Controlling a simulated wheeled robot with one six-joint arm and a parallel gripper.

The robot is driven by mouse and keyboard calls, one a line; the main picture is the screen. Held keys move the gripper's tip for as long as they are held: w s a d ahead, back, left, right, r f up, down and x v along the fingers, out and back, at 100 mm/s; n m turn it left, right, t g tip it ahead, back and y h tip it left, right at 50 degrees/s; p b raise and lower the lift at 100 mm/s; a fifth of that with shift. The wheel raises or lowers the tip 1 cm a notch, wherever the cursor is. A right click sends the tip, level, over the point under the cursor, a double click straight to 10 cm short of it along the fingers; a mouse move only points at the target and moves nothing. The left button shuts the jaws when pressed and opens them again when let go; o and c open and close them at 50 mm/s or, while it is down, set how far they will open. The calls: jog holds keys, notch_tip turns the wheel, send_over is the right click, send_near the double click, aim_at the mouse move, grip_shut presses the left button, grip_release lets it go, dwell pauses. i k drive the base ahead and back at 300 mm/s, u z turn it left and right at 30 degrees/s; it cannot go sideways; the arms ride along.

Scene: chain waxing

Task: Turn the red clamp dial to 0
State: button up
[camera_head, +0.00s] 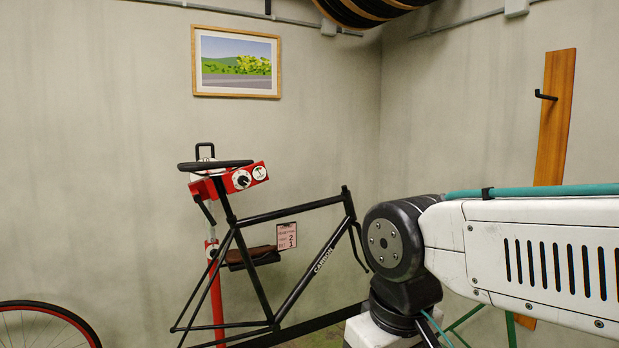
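The red clamp (207,188) sits at the top of a red repair stand (216,305), left of the picture's middle. It holds a black bicycle frame (305,280) marked CARBON near its saddle. The clamp dial (241,180) has a round white face with a dark knob on the clamp's front. Its numbers and pointer are too small to read. A round white badge with a dark green mark is to the right of the dial. My arm fills the right side, well apart from the clamp. My gripper is not in view.
A black saddle (215,165) sits just above the clamp. A pink card (286,236) with large figures is on the tray (252,260) below. A wheel (45,325) is at the lower left. A wooden board with a hook (555,120) is behind my arm.

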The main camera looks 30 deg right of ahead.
aim_at(242, 180)
jog(key=z, duration=0.45)
jog(key=i, duration=1)
jog(key=z, duration=0.1)
